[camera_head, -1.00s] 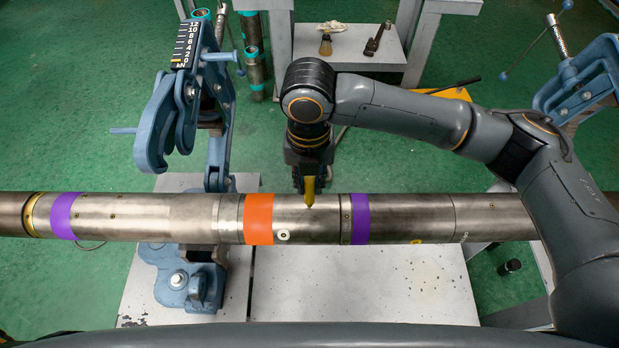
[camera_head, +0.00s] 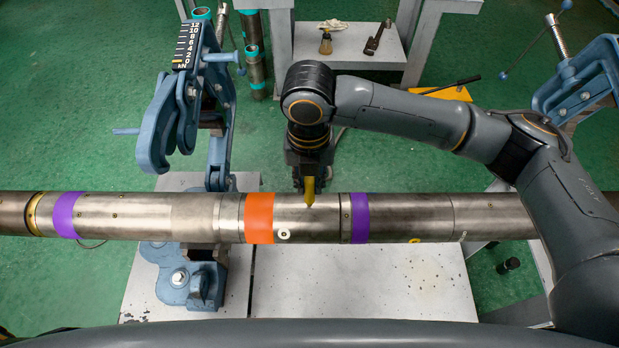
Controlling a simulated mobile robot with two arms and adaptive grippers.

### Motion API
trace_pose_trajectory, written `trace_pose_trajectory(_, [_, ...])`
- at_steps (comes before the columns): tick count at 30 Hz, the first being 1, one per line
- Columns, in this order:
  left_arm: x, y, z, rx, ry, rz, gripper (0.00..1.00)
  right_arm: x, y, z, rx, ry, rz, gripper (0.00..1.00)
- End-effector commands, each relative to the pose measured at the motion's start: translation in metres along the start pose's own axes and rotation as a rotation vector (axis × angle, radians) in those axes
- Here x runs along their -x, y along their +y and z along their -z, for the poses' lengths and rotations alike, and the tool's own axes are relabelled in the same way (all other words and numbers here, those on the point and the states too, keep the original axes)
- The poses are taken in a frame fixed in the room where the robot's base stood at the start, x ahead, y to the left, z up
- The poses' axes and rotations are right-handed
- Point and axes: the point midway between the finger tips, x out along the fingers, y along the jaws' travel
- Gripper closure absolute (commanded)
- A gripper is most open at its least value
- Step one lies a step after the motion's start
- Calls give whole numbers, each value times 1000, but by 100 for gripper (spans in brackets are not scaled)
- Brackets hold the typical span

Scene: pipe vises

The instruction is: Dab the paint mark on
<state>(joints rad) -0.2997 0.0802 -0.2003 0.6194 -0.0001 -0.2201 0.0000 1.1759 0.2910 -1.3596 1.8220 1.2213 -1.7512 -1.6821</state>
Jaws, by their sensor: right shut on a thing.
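A long steel pipe string (camera_head: 200,218) lies across the view from left to right. It carries an orange band (camera_head: 259,218) and a purple band on either side, the left one (camera_head: 67,215) and the right one (camera_head: 359,218). My right gripper (camera_head: 309,178) points down just behind the pipe, between the orange band and the right purple band. It is shut on a yellow paint marker (camera_head: 309,190), whose tip is at the pipe's upper surface. I cannot tell if the tip touches. No fresh paint mark shows there. My left gripper is not in view.
A blue pipe vise (camera_head: 186,280) stands at left with its upper arm swung open and a kN scale (camera_head: 187,44). Another blue vise (camera_head: 588,80) is at right. A shelf (camera_head: 348,45) behind holds a brush (camera_head: 326,43) and a wrench (camera_head: 377,38).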

Motion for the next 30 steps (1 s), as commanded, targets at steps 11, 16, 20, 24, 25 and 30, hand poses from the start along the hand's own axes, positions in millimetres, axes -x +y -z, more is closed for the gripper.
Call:
trace_pose_trajectory(11, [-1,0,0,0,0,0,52,-5,0,0,0,1,0,100])
trace_pose_trajectory(16, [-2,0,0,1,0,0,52,-7,0,0,0,1,1,100])
trace_pose_trajectory(20, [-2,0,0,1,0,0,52,-7,0,0,0,0,0,100])
trace_pose_trajectory(24, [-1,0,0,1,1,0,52,-7,0,0,0,0,0,100])
trace_pose_trajectory(25, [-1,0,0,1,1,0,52,-7,0,0,0,0,0,100])
trace_pose_trajectory(30, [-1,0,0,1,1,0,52,-7,0,0,0,1,0,100])
